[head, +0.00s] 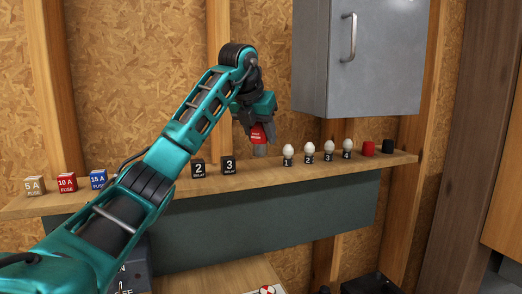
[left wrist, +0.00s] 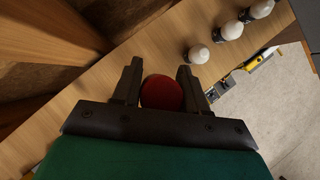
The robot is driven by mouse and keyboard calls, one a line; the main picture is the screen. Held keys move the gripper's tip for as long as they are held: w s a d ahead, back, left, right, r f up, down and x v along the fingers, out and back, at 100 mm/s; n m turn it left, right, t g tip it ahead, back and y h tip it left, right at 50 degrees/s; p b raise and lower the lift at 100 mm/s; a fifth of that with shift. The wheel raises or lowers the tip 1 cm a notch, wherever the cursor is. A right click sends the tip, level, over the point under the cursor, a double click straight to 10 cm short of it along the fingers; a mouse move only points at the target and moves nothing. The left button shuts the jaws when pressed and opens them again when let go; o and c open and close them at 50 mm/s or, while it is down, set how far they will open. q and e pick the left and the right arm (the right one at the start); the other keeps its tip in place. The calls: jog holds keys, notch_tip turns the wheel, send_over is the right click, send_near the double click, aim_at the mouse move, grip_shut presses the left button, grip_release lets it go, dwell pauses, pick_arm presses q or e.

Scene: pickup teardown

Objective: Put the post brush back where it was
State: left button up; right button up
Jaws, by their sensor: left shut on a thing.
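The post brush (head: 258,134) is a red piece with small white lettering and a grey lower part. My left gripper (head: 257,122) is shut on it from above, at the wooden shelf (head: 300,163) between the black relay marked 3 (head: 228,166) and the white bulb marked 1 (head: 288,152). The brush is close to upright. I cannot tell whether its grey lower end touches the shelf. In the left wrist view, its round red top (left wrist: 161,93) sits between the two fingers of the left gripper (left wrist: 158,85). My right gripper is not in view.
Fuse blocks stand at the shelf's left, including a red one (head: 67,182). The relay marked 2 (head: 198,169) is beside relay 3. Several bulbs, a red cap (head: 368,148) and a black cap (head: 387,146) line the right. A grey cabinet (head: 362,55) hangs above.

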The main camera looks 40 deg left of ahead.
aim_at(261, 147)
pick_arm(q)
jog(key=shift+f+b, duration=0.3)
jog(key=shift+f, duration=1.4)
jog(key=shift+f, duration=0.1)
jog(key=o, duration=1.1)
jog(key=shift+s+r, duration=0.15)
jog(key=shift+r, duration=0.2)
jog(key=p+v, duration=0.1)
jog(key=v, duration=1)
jog(key=shift+p, duration=0.35)
jog(key=shift+s+r, duration=0.1)
jog(key=shift+r, duration=0.1)
